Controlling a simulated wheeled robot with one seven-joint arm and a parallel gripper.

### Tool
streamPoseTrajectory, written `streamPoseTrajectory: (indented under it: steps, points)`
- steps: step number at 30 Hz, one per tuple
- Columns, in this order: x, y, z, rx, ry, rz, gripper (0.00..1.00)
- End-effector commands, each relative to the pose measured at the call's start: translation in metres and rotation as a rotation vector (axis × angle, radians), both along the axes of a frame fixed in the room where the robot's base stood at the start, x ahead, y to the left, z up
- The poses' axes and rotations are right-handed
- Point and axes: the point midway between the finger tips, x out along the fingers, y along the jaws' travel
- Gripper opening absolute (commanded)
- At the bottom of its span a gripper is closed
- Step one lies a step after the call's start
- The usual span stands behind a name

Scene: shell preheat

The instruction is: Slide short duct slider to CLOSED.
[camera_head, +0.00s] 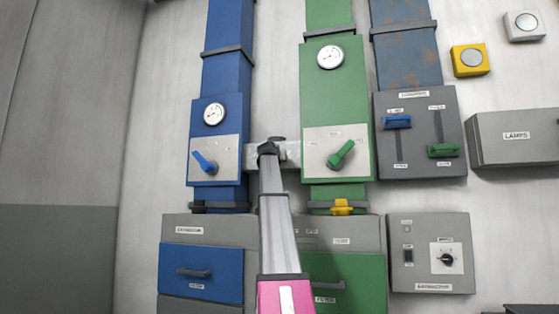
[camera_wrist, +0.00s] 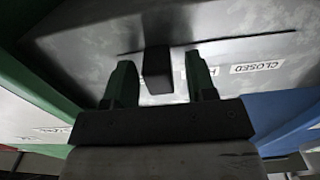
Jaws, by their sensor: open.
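The short duct (camera_head: 292,152) is a pale grey metal box bridging the blue duct and the green duct. The wrist view shows its face (camera_wrist: 90,45) with a thin dark slot. The slider's black knob (camera_wrist: 158,70) stands at the slot, between the two dark green fingers of my gripper (camera_wrist: 162,80). The fingers are open, with a visible gap to the right one and a narrower one to the left. A CLOSED label (camera_wrist: 257,67) lies right of the fingers, toward the blue side. Another label is mostly hidden by the right finger. In the head view my gripper (camera_head: 269,146) covers the knob.
The blue duct (camera_head: 228,115) has a gauge and blue lever. The green duct (camera_head: 335,95) has a gauge and green lever. A grey panel (camera_head: 420,110) with two sliders is at right. Blue (camera_head: 200,285) and green (camera_head: 362,270) drawer fronts are below. Bare wall is at left.

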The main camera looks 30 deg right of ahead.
Motion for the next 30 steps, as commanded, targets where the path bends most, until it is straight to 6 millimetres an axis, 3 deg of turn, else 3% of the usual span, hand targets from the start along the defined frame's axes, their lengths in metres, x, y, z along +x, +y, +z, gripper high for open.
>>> streamPoseTrajectory:
  steps: [9, 11, 14, 15, 22, 30]
  points:
    - [0.004, -0.004, 0.000, 0.000, 0.000, 0.000, 0.51]
    - [0.003, -0.003, 0.000, 0.000, 0.000, 0.000, 0.35]
    - [0.003, -0.003, 0.000, 0.000, 0.000, 0.000, 0.02]
    - [0.003, -0.003, 0.000, 0.000, 0.000, 0.000, 0.00]
    - [0.014, 0.006, 0.000, -0.001, 0.001, 0.002, 0.00]
    - [0.061, 0.052, 0.002, 0.000, 0.001, 0.003, 0.00]
